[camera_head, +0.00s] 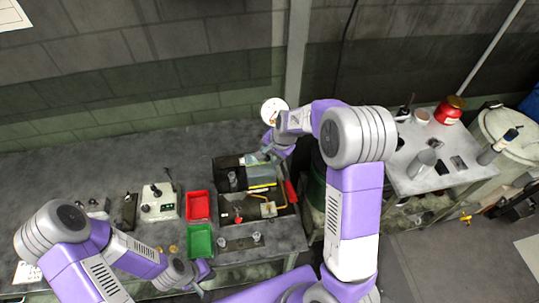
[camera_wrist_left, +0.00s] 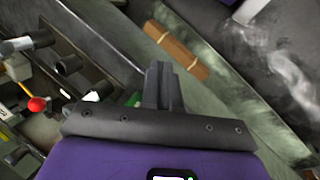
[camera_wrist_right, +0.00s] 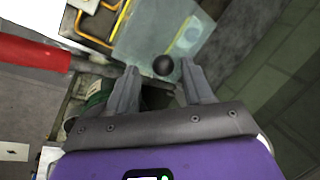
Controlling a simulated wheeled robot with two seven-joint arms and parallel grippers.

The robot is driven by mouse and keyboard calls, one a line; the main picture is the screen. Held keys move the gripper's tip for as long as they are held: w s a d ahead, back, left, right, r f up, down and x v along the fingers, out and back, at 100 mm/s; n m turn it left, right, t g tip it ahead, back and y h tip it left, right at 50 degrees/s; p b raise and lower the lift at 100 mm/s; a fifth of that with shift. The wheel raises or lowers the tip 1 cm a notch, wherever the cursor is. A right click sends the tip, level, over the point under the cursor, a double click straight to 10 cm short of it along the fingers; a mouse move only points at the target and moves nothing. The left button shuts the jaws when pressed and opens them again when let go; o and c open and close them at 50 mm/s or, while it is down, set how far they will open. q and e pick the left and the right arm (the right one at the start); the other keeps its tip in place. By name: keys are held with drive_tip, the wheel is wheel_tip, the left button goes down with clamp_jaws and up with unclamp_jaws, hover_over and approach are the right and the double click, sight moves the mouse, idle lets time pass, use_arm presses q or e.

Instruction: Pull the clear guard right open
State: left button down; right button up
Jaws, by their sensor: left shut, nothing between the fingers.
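The clear guard (camera_wrist_right: 145,30) is a see-through pane on the bolt former in the right wrist view. A round black knob (camera_wrist_right: 163,65) sits at its near edge. My right gripper (camera_wrist_right: 162,78) is open, with the knob between or just beyond its fingertips; I cannot tell whether they touch it. In the head view, my right gripper (camera_head: 272,150) is at the machine's back right, partly hiding the guard. The bolt former (camera_head: 228,208) is an open dark box. My left gripper (camera_head: 205,270) is shut and empty near the bench's front edge, and its closed fingers (camera_wrist_left: 162,80) show in the left wrist view.
A second table (camera_head: 420,178) stands right, past a gap. The wall is behind.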

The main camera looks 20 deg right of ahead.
drive_tip(key=shift+a, duration=0.15)
drive_tip(key=shift+r, duration=0.15)
drive_tip(key=v, duration=0.7)
drive_tip(key=shift+s, duration=0.1)
idle(0.3)
